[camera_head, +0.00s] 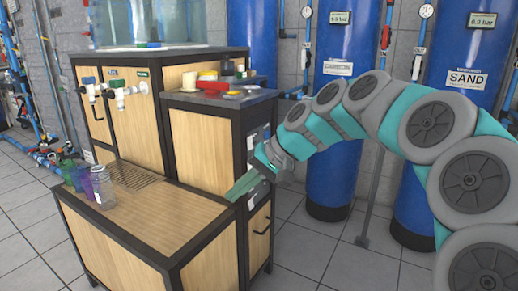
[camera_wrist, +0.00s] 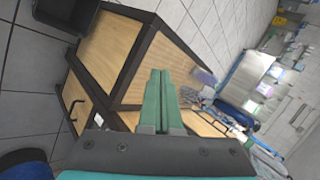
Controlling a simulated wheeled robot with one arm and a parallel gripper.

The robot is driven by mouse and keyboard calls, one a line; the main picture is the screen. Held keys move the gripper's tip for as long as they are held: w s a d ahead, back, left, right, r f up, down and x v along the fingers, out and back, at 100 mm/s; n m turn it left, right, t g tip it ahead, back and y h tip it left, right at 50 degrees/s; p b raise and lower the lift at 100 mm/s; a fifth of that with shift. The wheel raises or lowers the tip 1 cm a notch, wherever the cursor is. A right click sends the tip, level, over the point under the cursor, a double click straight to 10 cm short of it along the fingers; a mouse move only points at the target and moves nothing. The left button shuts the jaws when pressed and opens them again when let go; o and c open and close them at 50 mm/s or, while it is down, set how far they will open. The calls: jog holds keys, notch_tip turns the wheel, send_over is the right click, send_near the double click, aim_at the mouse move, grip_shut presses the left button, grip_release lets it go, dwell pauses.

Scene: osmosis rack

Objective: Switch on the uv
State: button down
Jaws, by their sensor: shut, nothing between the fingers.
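My gripper (camera_head: 231,195) is shut and empty, its green fingers together, beside the right side of the wooden cabinet (camera_head: 205,145) and over the right corner of its low front part. In the wrist view the shut fingers (camera_wrist: 160,78) point at the cabinet's black frame and wood panels (camera_wrist: 108,48). A panel with small grey and white fittings (camera_head: 259,136) is on the cabinet's right side, partly behind my gripper and arm. No label reading UV can be made out, so I cannot tell which fitting is the uv switch.
Several cups and a clear bottle (camera_head: 102,187) stand on the low wooden top (camera_head: 165,225). White taps (camera_head: 119,90) stick out above it. Blue tanks (camera_head: 340,100) stand behind my arm. The tiled floor (camera_head: 325,265) at the front right is clear.

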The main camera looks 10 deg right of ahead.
jog(key=w+d+r+m+t, duration=0.1)
jog(key=w+d+m+t, duration=0.2)
jog(key=w+d, duration=0.5)
jog(key=w+d+r+m+t+y, duration=0.1)
jog(key=w+d+r+m+t, duration=0.1)
jog(key=w+d, duration=0.6)
jog(key=d+m+t, duration=0.1)
jog(key=d, duration=0.4)
jog(key=shift+w+r+b, duration=0.15)
jog(key=shift+r+b, duration=0.1)
jog(key=shift+b, duration=0.05)
jog(key=shift+w+a, duration=0.1)
send_near(251, 149)
jog(key=f+x, duration=0.1)
jog(key=x, duration=0.4)
jog(key=shift+w+a+r+p, duration=0.2)
jog(key=shift+w+a+p, duration=0.25)
jog(key=shift+w, duration=0.1)
